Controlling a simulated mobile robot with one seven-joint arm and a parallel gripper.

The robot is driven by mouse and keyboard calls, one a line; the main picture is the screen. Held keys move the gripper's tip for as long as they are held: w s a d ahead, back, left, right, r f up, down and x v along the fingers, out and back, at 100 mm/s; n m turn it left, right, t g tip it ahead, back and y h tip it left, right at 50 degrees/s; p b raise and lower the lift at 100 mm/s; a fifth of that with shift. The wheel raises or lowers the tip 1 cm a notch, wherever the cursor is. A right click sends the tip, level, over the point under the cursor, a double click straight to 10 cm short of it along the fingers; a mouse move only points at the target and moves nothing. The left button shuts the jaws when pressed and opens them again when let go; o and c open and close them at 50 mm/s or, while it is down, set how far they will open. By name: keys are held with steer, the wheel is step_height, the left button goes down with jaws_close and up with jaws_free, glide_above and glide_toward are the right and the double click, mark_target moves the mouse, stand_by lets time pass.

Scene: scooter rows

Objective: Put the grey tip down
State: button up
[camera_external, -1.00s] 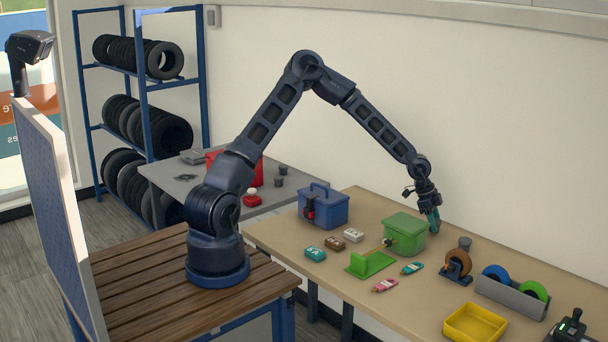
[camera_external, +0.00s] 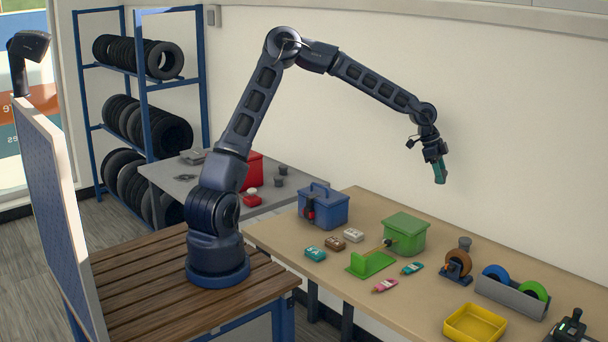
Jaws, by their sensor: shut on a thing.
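My gripper (camera_external: 435,159) is shut on a teal, elongated thing (camera_external: 440,174), which hangs nearly upright below it. Both are in the air above the far side of the tan table (camera_external: 340,215), above and a little right of the green box (camera_external: 404,232). The held thing touches nothing but the gripper. I cannot make out a grey tip on it at this size. A small dark grey cup-like piece (camera_external: 465,243) stands on the table right of the green box.
A blue toolbox (camera_external: 324,207), a green stand (camera_external: 370,263), small teal, brown and white blocks, pink and teal tubes, a brown tape roll (camera_external: 458,262), a grey tape holder (camera_external: 510,294) and a yellow tray (camera_external: 474,324) occupy the table. The table's front left is partly bare.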

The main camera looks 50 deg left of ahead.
steer(key=w+a+f+n+t, duration=0.1)
steer(key=w+a+n, duration=0.1)
steer(key=a, duration=0.9)
steer(key=w+a+n, duration=0.2)
steer(key=a, duration=0.9)
steer(key=n+t+y, duration=0.2)
steer(key=n+y, duration=0.3)
steer(key=n, duration=0.7)
glide_above(274, 193)
steer(key=s, duration=0.2)
step_height(274, 193, down, 2)
steer(key=f, duration=2)
steer(key=shift+w+d+f, duration=0.1)
steer(key=shift+w+f, duration=0.1)
steer(key=shift+f, duration=0.05)
steer(key=shift+f, duration=0.15)
steer(key=o, duration=0.9)
steer(key=shift+o, duration=0.2)
steer(key=v, duration=1.2)
